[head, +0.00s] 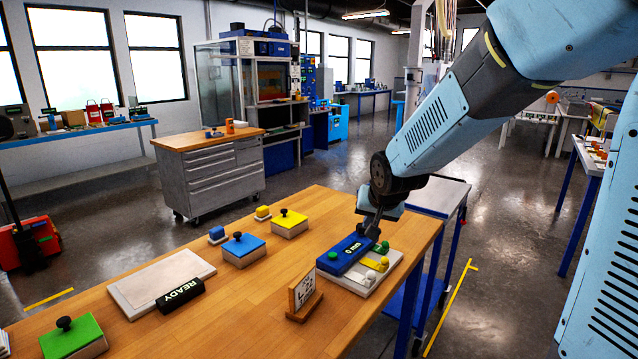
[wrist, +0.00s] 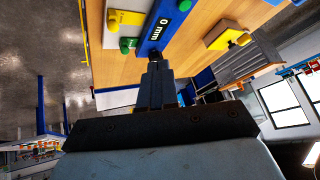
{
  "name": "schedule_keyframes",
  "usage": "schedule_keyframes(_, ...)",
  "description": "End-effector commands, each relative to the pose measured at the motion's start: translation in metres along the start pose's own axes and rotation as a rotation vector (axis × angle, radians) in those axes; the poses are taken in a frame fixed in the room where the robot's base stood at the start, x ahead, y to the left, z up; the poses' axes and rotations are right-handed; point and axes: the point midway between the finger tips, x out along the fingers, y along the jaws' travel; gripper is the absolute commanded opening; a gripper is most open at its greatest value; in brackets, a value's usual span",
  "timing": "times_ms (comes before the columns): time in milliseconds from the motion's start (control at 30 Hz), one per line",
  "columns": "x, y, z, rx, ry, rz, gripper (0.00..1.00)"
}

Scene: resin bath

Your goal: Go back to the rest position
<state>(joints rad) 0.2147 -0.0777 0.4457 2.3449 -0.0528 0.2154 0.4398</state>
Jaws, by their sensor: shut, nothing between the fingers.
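My gripper (head: 371,229) is shut and empty. It points down close above the far end of a blue block marked "0 mm" (head: 345,252) at the right end of the wooden bench (head: 240,313). In the wrist view the shut fingers (wrist: 157,75) reach toward the same blue block (wrist: 165,22); whether they touch it I cannot tell. The block lies on a pale plate (head: 352,284) with a yellow piece and green and yellow knobs beside it.
Blue (head: 243,250), yellow (head: 289,223) and green (head: 73,338) knobbed blocks stand on the bench. A grey cart (head: 437,195) stands behind the bench's right end.

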Motion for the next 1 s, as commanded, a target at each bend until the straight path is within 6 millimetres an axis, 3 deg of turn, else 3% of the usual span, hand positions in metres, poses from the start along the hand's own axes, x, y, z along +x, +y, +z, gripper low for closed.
schedule_keyframes(33, -0.016, 0.006, 0.002, -0.018, 0.003, 0.021, 0.0)
schedule_keyframes(267, -0.077, 0.038, 0.018, -0.078, -0.019, 0.103, 0.0)
schedule_keyframes(600, -0.165, 0.079, 0.062, -0.132, -0.071, 0.155, 0.0)
schedule_keyframes(800, -0.207, 0.1, 0.096, -0.156, -0.108, 0.145, 0.0)
schedule_keyframes(1000, -0.231, 0.112, 0.12, -0.172, -0.135, 0.123, 0.0)
